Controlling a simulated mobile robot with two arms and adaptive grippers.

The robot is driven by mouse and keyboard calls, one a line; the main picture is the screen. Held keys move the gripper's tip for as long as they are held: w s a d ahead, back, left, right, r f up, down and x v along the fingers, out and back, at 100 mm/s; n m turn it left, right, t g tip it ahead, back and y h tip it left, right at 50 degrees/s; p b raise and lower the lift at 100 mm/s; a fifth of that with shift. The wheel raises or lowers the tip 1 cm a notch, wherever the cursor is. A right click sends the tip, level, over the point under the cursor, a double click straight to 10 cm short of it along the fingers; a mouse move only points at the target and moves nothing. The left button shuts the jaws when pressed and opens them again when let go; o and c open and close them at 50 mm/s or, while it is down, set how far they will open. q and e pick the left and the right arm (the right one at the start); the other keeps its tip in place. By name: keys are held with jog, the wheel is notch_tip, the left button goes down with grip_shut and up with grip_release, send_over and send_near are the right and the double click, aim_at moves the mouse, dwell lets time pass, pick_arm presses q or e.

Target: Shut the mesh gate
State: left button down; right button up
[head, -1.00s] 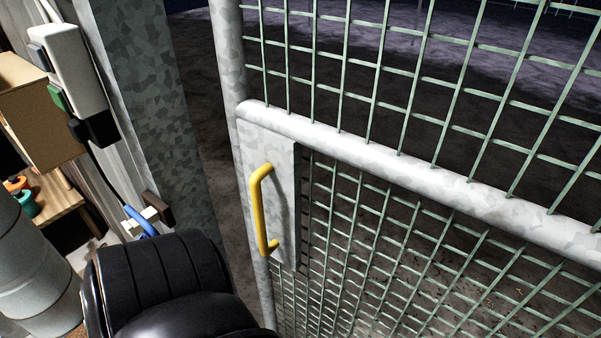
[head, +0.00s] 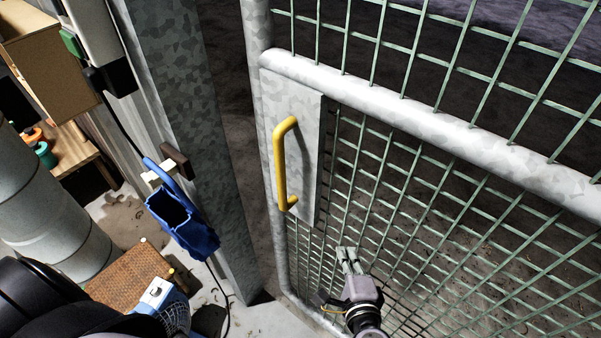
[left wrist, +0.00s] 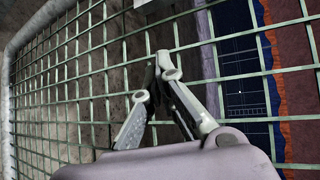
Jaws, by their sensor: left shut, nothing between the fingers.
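The mesh gate (head: 440,104) has a grey tube frame, green wire mesh and a plate with a yellow handle (head: 281,165). Dark ground shows between its edge and the grey steel post (head: 190,120), so it stands ajar. My left gripper (head: 347,258) is shut and empty, in front of the lower mesh, below and right of the handle. In the left wrist view the gripper (left wrist: 163,62) points at the gate's mesh (left wrist: 90,92); I cannot tell whether it touches. My right gripper is not in view.
A blue holder (head: 182,222) hangs beside the post. A woven brown panel (head: 130,277), a grey drum (head: 45,215) and a wooden bench (head: 75,150) stand at the left. A cardboard box (head: 50,65) is above the bench. Pale floor at the post's foot is partly clear.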

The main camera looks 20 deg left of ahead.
pick_arm(q)
notch_tip(320, 180, up, 13)
jog(key=s+a+n+t+y, duration=0.1)
jog(key=s+n+y, duration=0.1)
jog(key=y, duration=0.1)
jog(key=n+y, duration=0.2)
send_near(308, 157)
jog(key=w+a+f+p, duration=0.1)
jog(key=w+a+p, duration=0.2)
jog(key=a+p, duration=0.3)
jog(key=shift+a, duration=0.15)
jog(key=shift+w, duration=0.15)
